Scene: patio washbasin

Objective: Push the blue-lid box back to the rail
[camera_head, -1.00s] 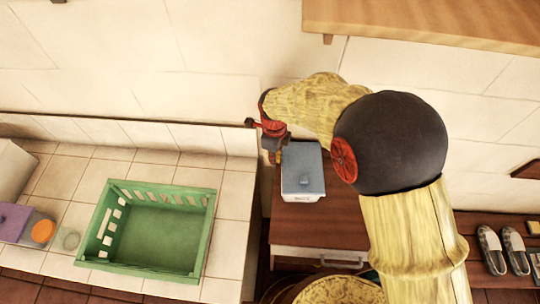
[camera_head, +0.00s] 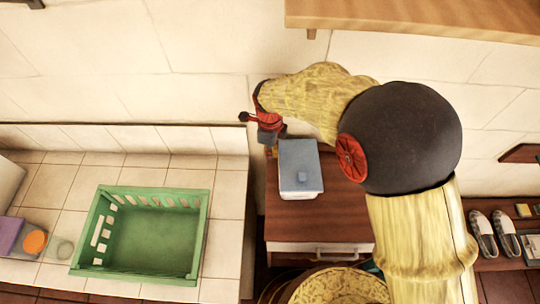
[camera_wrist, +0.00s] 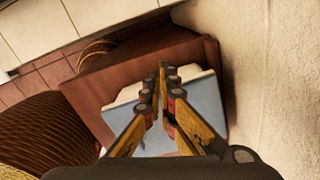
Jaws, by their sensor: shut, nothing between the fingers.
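The box with the blue-grey lid (camera_head: 299,164) and white body stands upright on the brown cabinet top (camera_head: 338,222), left of its middle and towards the wall. My gripper (camera_head: 268,148) is low at the box's back left corner in the head view. In the wrist view my gripper (camera_wrist: 163,70) is shut and empty, with the box lid (camera_wrist: 203,98) showing beyond and beside the fingers. I cannot tell whether the fingers touch the box. I cannot make out the rail; my arm hides part of the cabinet top's back and right.
A green crate (camera_head: 110,262) stands on the tiled counter (camera_head: 231,206) to the left. A wooden shelf (camera_head: 420,22) juts from the wall above. A wicker basket (camera_head: 338,284) stands before the cabinet. Shoes (camera_head: 484,236) lie at the right. The cabinet top before the box is clear.

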